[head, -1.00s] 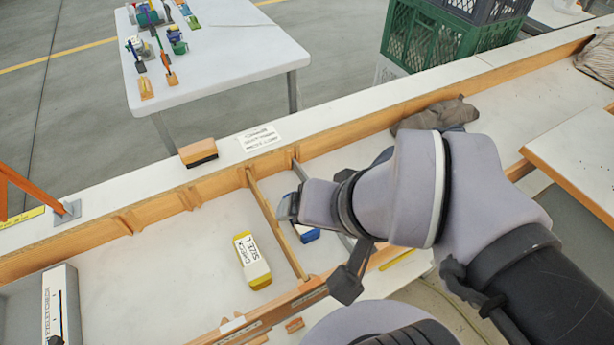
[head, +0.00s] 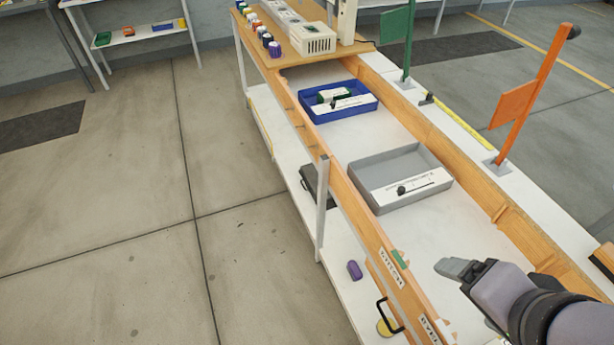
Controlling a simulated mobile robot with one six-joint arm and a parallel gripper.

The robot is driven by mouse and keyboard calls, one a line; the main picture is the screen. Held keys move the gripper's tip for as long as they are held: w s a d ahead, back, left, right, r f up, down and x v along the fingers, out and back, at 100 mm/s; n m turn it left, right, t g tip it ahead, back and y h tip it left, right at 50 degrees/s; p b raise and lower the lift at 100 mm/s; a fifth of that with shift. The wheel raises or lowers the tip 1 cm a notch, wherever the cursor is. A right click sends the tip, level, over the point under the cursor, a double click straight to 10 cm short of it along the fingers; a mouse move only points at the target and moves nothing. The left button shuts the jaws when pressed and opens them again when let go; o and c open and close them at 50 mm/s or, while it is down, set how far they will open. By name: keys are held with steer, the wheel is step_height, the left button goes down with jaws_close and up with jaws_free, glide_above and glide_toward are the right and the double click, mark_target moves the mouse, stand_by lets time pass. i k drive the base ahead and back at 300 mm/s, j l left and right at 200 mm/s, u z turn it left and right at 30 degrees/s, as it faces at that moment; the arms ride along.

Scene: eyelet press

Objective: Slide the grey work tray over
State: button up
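The grey work tray (head: 437,159) stands on the white bench surface between the wooden side rails. It is a shallow open box with a white strip bearing a small black knob along its near wall, and its inside looks empty. My gripper (head: 452,267) is at the lower right, over the same white surface, nearer to me than the tray and apart from it. Its fingertips point left. From this angle I cannot tell whether the fingers are open or shut.
A blue tray (head: 372,99) with a green and white item stands beyond the grey one. An orange flag post (head: 530,95) and a green one (head: 410,40) rise from the right ledge. A wooden rail (head: 340,185) borders the left. White surface is clear between gripper and grey tray.

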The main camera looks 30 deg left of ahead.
mark_target(377, 178)
steer(key=u, duration=0.45)
steer(key=i+j+z, duration=0.1)
steer(key=i+j, duration=0.15)
steer(key=i+j+z, duration=0.1)
steer(key=i+j, duration=0.15)
steer(key=j, duration=0.15)
steer(key=i+j+z, duration=0.1)
steer(key=i+j, duration=0.15)
steer(key=i+j+z, duration=0.1)
steer(key=j, duration=0.35)
steer(key=i+j+z, duration=0.1)
steer(key=i+j, duration=0.2)
steer(key=i+j+z, duration=0.15)
steer(key=j, duration=0.35)
steer(key=i+j+z, duration=0.1)
steer(key=i+j, duration=0.15)
steer(key=j, duration=0.15)
steer(key=i+j+z, duration=0.1)
steer(key=j, duration=0.35)
